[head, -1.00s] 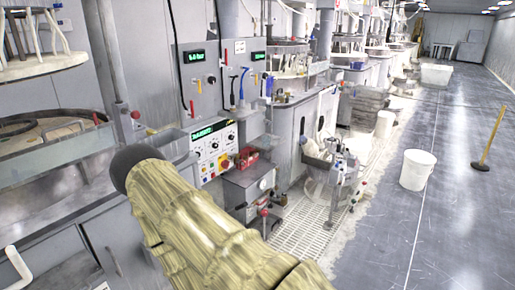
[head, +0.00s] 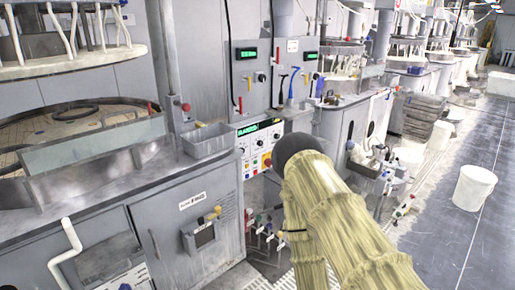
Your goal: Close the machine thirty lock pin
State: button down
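The nearest polishing machine (head: 110,180) fills the left of the head view, with a grey cabinet and a round platen (head: 60,128) behind a clear guard. A white label (head: 193,200) is on its cabinet front; I cannot read it surely. A red knob (head: 186,107) sits low on the grey column (head: 165,60) at the platen's right. I cannot tell whether it is the lock pin, or whether it is open or closed. My sleeved arm with a dark rounded end crosses the lower right. My gripper is not in view.
A control panel (head: 258,143) with knobs and buttons stands just behind my arm's dark end. A grey bin (head: 206,140) rests on the machine's right corner. Small valves (head: 262,225) stand low beside the cabinet. A white bucket (head: 474,188) stands on the open floor at right.

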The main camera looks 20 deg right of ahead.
aim_at(186, 107)
jog(key=z, duration=0.75)
jog(key=i, duration=1.25)
jog(key=u, duration=0.5)
jog(key=i, duration=0.6)
jog(key=u, duration=0.55)
